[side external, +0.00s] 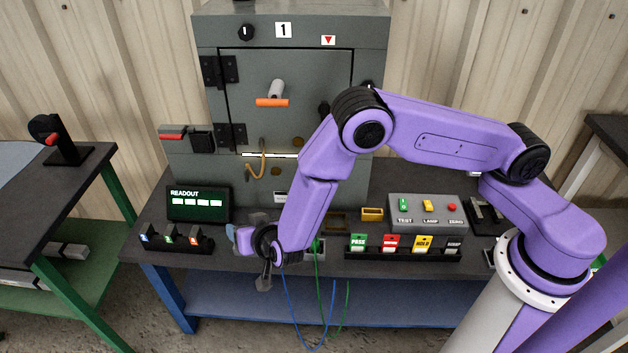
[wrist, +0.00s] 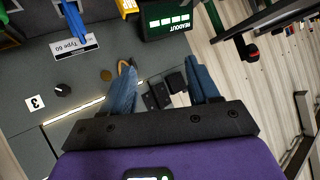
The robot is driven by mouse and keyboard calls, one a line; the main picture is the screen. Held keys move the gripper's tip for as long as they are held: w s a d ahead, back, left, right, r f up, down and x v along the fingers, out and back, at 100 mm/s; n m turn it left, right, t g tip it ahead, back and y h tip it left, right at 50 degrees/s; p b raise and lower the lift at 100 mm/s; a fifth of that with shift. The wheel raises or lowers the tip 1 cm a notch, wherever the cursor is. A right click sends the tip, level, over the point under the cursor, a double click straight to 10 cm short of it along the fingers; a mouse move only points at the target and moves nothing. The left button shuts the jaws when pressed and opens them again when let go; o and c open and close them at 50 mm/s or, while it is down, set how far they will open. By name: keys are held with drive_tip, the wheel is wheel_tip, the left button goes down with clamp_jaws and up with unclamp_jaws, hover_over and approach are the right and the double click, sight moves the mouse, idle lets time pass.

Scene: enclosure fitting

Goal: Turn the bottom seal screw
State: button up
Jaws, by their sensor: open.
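The grey enclosure (side external: 210,110) stands at the back of the bench, its front door (side external: 290,75) shut. A tan loop (side external: 262,160) hangs beside the lower disc. One brass disc (wrist: 106,75) shows in the wrist view next to the left finger. My gripper (side external: 232,236) is low in front of the enclosure, near the readout. In the wrist view my gripper (wrist: 162,82) is open, with nothing between its blue fingers.
The readout box (side external: 198,204) and a rack of small coloured switches (side external: 176,240) are at the bench's left. A button box (side external: 428,212) and a row of coloured tags (side external: 405,244) are at the right. Blue and green cables hang over the front edge.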

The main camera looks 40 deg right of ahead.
drive_tip(key=s+d+f+m+t+h, duration=0.1)
drive_tip(key=s+d+f+m+h, duration=0.1)
drive_tip(key=d+f+h, duration=0.35)
drive_tip(key=s+d+f+m+h, duration=0.25)
drive_tip(key=d+h, duration=0.35)
drive_tip(key=d, duration=0.4)
drive_tip(key=x, duration=1.7)
drive_tip(key=shift+r, duration=0.55)
drive_tip(key=shift+w+a, duration=0.1)
drive_tip(key=shift+c, duration=0.2)
drive_tip(key=c, duration=1)
